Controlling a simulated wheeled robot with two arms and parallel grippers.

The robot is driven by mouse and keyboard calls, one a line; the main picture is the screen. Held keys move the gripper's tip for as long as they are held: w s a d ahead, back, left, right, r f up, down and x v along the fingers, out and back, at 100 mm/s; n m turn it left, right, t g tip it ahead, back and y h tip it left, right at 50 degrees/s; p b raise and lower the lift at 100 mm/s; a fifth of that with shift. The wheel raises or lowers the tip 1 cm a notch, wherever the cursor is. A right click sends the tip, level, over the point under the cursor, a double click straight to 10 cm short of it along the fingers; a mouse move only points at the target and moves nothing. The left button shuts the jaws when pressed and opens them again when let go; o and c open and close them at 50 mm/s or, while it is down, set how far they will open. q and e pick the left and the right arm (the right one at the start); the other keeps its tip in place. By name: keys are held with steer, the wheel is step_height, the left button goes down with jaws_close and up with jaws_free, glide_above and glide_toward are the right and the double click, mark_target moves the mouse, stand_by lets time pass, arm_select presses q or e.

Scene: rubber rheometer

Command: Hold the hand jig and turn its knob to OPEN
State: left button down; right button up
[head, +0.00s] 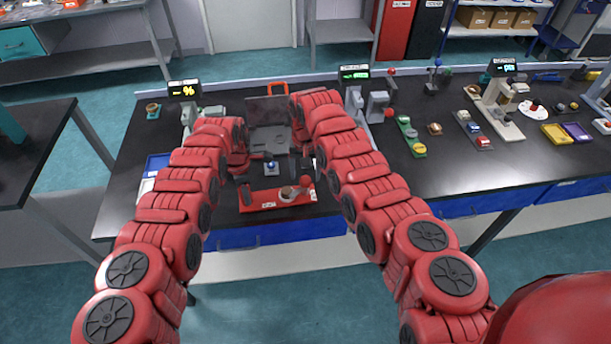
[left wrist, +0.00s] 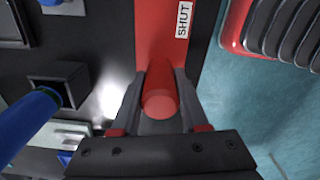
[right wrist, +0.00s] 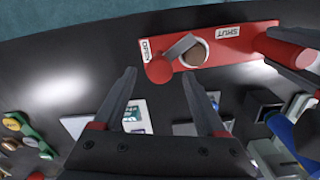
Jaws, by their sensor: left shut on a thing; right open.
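The hand jig is a red bar (head: 262,199) lying near the front edge of the bench, with a round brownish centre (right wrist: 194,53). My left gripper (left wrist: 160,75) is shut on the jig's upright red post (left wrist: 160,97), beside the SHUT label (left wrist: 184,20). The red knob (right wrist: 158,68), at the end of a short grey lever, is beside the OPEN label (right wrist: 146,50); it also shows in the head view (head: 306,182). My right gripper (right wrist: 159,76) is open and empty, its fingertips spread either side of the knob and a little short of it.
A blue-topped piece (head: 271,167) stands just behind the jig. A dark machine (head: 268,138) with an orange handle is further back. Green and white items (head: 410,135) stand to the right. Black bench top is clear between the jig and those items.

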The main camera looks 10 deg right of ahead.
steer(key=shift+f, duration=0.85)
jaws_close()
